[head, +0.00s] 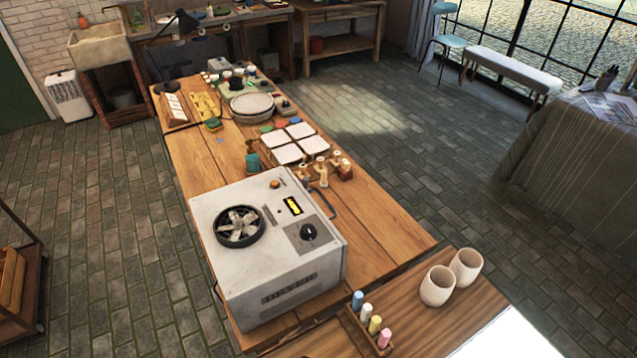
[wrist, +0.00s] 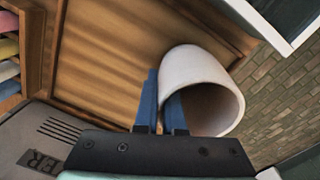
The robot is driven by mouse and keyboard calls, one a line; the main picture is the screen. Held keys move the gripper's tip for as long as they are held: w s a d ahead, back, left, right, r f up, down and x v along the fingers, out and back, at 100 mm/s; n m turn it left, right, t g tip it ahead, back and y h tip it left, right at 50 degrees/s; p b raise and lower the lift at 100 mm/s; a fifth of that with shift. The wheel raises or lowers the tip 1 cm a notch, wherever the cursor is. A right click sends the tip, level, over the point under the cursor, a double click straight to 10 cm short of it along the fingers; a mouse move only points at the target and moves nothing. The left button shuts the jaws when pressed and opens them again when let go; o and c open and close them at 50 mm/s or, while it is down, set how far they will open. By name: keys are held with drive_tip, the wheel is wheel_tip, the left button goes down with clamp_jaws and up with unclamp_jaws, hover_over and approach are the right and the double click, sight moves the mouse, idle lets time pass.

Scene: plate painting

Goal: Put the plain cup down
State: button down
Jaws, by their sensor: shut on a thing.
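In the wrist view my gripper (wrist: 161,84) has its blue fingers closed on the wall of a plain, pale cup (wrist: 196,72). The cup's open mouth faces the lower right of that view, and its inside is in shadow. In the head view two plain, pale cups stand side by side at the right end of the near table, a nearer cup (head: 437,286) and a farther cup (head: 467,266). The nearer one seems to be the held cup. My gripper does not show in the head view. I cannot tell whether the held cup touches the table.
A wooden rack of coloured sticks (head: 372,328) lies left of the cups; its edge shows in the wrist view. A grey box with a fan (head: 268,245) stands farther left. A white surface (head: 505,338) fills the near right corner. Bare wood (head: 420,318) lies between.

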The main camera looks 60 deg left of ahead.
drive_tip(key=shift+f, duration=0.15)
drive_tip(key=c, duration=1)
unclamp_jaws()
